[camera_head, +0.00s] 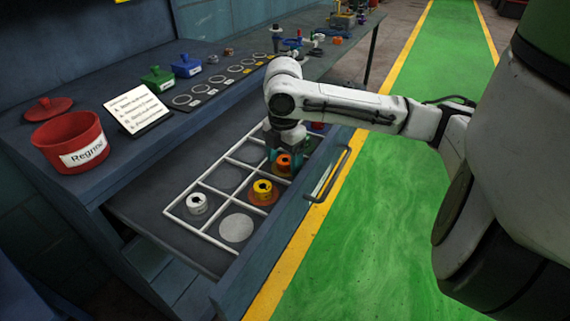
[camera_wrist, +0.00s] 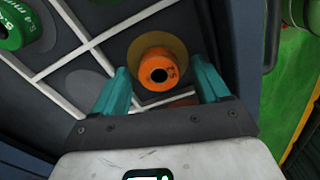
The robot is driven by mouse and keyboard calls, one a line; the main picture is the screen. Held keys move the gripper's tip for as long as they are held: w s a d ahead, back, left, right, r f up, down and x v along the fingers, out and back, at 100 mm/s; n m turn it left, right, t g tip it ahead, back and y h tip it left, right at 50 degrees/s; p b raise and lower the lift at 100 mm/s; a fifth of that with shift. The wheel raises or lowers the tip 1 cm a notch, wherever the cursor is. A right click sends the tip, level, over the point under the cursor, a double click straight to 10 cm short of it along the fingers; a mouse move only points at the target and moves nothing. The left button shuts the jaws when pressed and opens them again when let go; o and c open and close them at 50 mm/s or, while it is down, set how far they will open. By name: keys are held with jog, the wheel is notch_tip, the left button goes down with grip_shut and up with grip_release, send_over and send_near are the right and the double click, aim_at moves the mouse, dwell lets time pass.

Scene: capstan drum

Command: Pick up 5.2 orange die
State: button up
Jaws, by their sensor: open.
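The orange die (camera_head: 283,161) sits in a cell of the white-divided open drawer. In the wrist view the orange die (camera_wrist: 158,70) is a short round piece with a dark central hole and a small dark marking I read only partly. It rests on a yellow-brown disc (camera_wrist: 179,48). My gripper (camera_wrist: 160,65) is open, with one teal finger on each side of the die and a visible gap at both sides. In the head view my gripper (camera_head: 282,157) is low over that cell and partly hides the die.
A yellow die (camera_head: 262,188) and a white die (camera_head: 197,203) stand in nearer cells, by a bare grey disc (camera_head: 236,228). A green die (camera_wrist: 12,32) is left in the wrist view. The drawer handle (camera_head: 328,178) is right. A red Regrind bin (camera_head: 70,138) stands on the bench.

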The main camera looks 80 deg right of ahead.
jog(key=shift+c, duration=0.4)
jog(key=c, duration=1.2)
jog(key=shift+c, duration=0.3)
jog(key=shift+r, duration=0.1)
